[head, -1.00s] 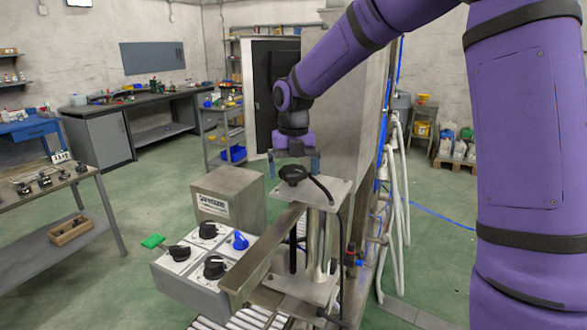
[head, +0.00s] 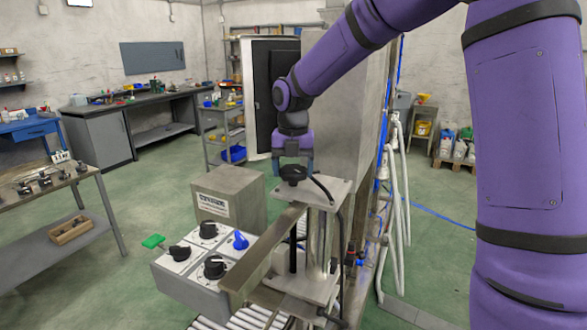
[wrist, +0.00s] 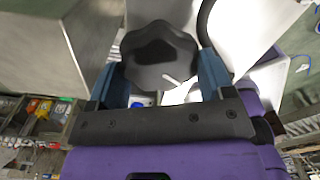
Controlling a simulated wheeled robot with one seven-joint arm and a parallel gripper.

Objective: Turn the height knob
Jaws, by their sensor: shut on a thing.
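The height knob (head: 293,174) is a black lobed knob on top of the metal stand. In the wrist view the knob (wrist: 160,58) fills the space between my two blue fingers and has a short pale mark near its lower edge. My gripper (head: 293,168) points down over the knob from above. It is shut on the knob, with one finger on each side; the gripper also shows in the wrist view (wrist: 161,66). The far side of the knob is hidden in the head view.
A grey control box (head: 205,262) with black knobs, a blue knob (head: 240,240) and a green handle stands at the front left of the stand. A metal plate (head: 335,190) and a black cable sit beside the knob. A tall grey cabinet (head: 345,110) stands behind.

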